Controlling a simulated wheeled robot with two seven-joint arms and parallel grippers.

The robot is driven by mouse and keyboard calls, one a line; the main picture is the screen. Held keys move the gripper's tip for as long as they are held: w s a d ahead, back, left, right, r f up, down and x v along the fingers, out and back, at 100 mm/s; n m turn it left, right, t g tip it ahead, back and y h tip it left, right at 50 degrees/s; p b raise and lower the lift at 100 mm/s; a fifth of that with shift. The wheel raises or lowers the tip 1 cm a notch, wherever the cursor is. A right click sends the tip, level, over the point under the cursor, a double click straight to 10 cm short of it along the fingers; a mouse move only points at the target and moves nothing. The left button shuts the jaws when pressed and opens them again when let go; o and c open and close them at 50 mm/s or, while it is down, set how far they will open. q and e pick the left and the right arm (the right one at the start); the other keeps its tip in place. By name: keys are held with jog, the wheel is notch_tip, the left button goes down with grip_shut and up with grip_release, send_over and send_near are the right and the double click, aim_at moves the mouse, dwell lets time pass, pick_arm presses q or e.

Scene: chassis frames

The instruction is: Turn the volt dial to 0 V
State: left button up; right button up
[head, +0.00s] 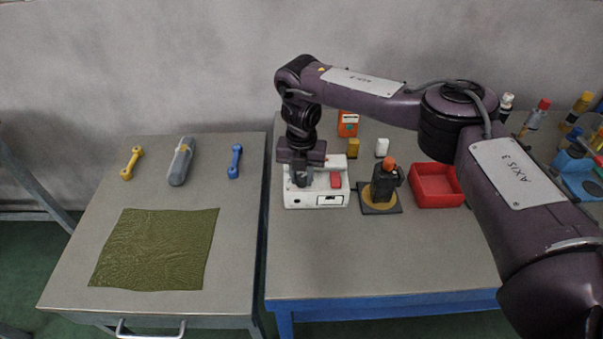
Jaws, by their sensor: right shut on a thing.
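A white box-shaped device (298,199) with a red block-like part (336,181) and a small dark display on its front stands near the left side of the right table. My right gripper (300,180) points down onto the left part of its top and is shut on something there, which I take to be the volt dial. The dial itself is hidden by the fingers, so its setting cannot be read. My left gripper is not in view.
Right of the device stand a black fixture (383,186) with an orange top and a red tray (437,184). Behind are an orange device (348,123), a yellow block (353,148) and a white block (382,147). The left table holds a green cloth (155,248). The right table's front is clear.

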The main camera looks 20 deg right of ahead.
aim_at(302, 178)
jog(key=shift+w+r+m, duration=0.15)
jog(key=shift+r+m, duration=0.05)
jog(key=shift+m, duration=0.4)
jog(key=o, duration=1)
jog(key=shift+f, duration=0.1)
jog(key=shift+r, duration=0.5)
notch_tip(302, 178, up, 7)
jog(key=shift+f, duration=0.1)
jog(key=shift+s+f, duration=0.1)
jog(key=shift+s, duration=0.1)
